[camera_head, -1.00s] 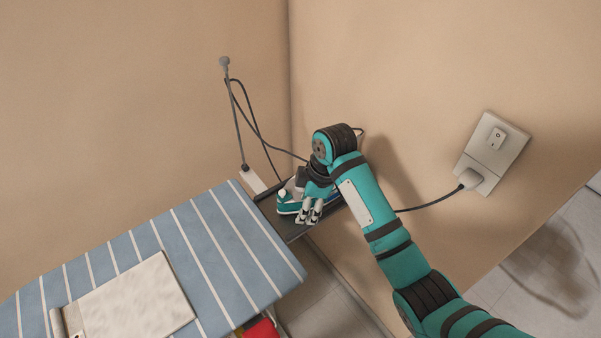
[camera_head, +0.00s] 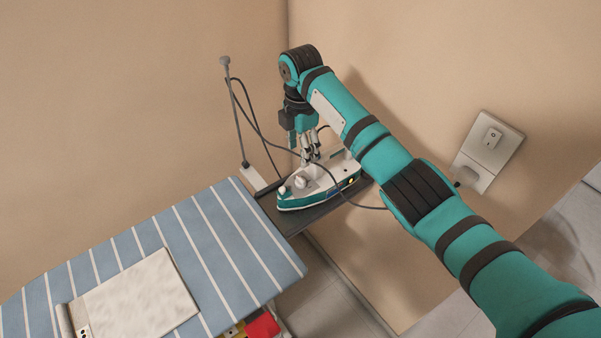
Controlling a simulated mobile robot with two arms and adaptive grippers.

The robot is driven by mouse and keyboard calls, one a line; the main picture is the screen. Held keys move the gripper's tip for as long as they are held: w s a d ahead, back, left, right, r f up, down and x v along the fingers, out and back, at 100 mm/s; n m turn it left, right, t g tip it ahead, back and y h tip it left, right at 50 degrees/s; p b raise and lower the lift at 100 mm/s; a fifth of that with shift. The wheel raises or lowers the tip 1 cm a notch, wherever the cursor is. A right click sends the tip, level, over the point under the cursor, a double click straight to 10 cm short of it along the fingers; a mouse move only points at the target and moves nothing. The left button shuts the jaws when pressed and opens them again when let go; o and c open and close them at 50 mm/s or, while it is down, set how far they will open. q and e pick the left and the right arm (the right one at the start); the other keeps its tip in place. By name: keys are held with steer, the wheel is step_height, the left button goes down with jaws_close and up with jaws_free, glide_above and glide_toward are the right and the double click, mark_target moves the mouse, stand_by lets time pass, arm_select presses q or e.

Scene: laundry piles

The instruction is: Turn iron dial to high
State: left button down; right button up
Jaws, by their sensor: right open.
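The iron (camera_head: 318,188) is white and teal and lies on the dark rest (camera_head: 300,216) at the end of the ironing board. Its tip points left. A round pale dial (camera_head: 301,182) stands on its top. My right gripper (camera_head: 311,160) points down just above the rear part of the iron, behind the dial. Its fingers are open, and I cannot tell whether they touch the iron. The dial's setting is too small to read. My left gripper is not in view.
The ironing board (camera_head: 215,235) has a striped blue cover with a folded pale cloth (camera_head: 135,297) on it. A cord runs across the iron. A wall outlet with a switch (camera_head: 492,138) is at the right. A thin pole (camera_head: 235,110) stands by the left wall.

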mark_target(301, 179)
step_height(301, 179, down, 11)
steer(key=shift+r+p, duration=0.2)
steer(key=shift+p, duration=0.3)
jaws_close()
